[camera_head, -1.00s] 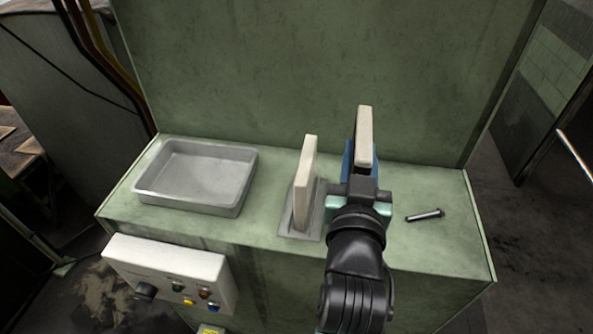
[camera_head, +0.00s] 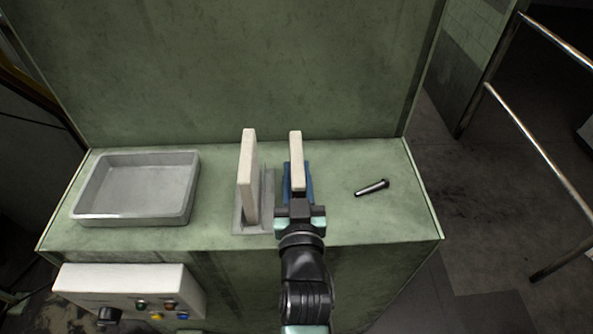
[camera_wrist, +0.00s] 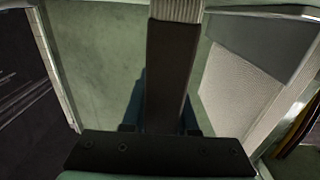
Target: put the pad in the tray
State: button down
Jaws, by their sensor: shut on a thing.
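A cream slab-like pad (camera_head: 296,150) stands on edge at the tips of my gripper (camera_head: 299,203). The gripper is shut on it, but the fingers' contact is partly hidden. Blue parts (camera_head: 308,182) show low around this pad; I cannot tell whether they belong to it. In the wrist view the held pad (camera_wrist: 172,70) is a dark strip with a woven pale end, in the middle. A second cream slab (camera_head: 248,175) stands upright on a grey base just left. The grey tray (camera_head: 183,215) lies farther left on the green top and looks empty.
A dark bolt (camera_head: 372,188) lies right of my gripper. A green wall (camera_head: 240,70) rises behind the green worktop (camera_head: 350,228). A white control box (camera_head: 95,285) juts out below the front edge. The surface between the tray and the second slab is clear.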

jog(key=shift+f, duration=0.1)
jog(key=c, duration=0.7)
grip_release()
jog(key=shift+s, duration=0.2)
jog(key=s+b, duration=0.4)
jog(key=s, duration=0.7)
jog(key=shift+s, duration=0.35)
